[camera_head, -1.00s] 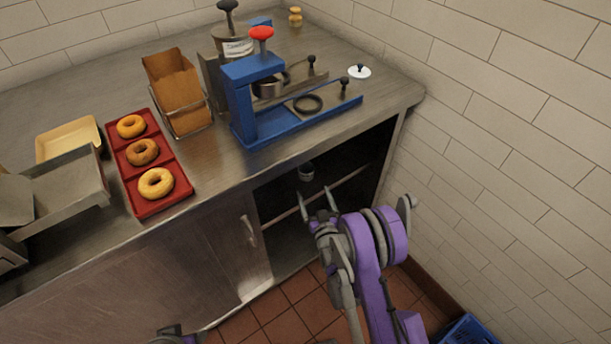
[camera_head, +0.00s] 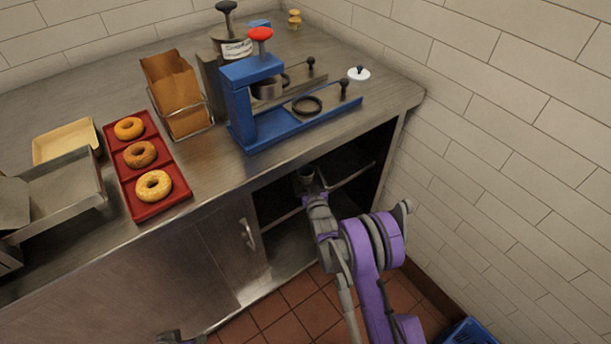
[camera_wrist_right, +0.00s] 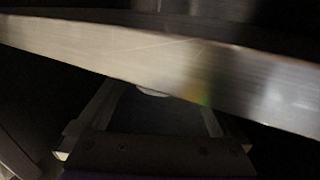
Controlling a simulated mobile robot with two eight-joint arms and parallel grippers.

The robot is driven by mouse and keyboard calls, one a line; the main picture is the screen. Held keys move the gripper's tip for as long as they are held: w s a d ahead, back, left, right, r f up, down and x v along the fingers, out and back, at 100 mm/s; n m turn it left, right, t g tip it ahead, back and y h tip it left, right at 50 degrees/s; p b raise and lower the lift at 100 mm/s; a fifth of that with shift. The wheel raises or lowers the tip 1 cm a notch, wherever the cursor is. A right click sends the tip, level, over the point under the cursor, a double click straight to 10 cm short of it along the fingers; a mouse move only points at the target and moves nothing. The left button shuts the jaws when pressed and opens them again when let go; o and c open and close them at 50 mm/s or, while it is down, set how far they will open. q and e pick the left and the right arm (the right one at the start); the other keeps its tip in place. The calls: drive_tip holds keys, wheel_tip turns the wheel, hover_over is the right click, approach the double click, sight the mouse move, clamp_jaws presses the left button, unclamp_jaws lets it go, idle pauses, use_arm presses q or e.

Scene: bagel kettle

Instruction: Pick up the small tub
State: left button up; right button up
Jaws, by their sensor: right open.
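The small tub (camera_head: 305,173) is a small grey cylinder inside the open cabinet under the counter, at its shelf. My right gripper (camera_head: 314,184) reaches into the cabinet opening, with its fingers close to the tub. In the head view I cannot tell whether they touch it. In the right wrist view the two fingers (camera_wrist_right: 153,112) are spread apart. A small pale curved edge shows between them, partly hidden by a metal edge; I cannot tell if it is the tub. Only a small grey part of my left arm shows at the bottom edge of the head view.
The metal counter (camera_head: 214,165) overhangs the cabinet. A pale metal edge (camera_wrist_right: 150,55) crosses the dark right wrist view. A cabinet door with a handle (camera_head: 247,234) is left of the opening. A blue press (camera_head: 240,110) and a red tray (camera_head: 157,208) of bagels stand on top.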

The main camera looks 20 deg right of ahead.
drive_tip(key=shift+c, duration=0.3)
drive_tip(key=c, duration=1.2)
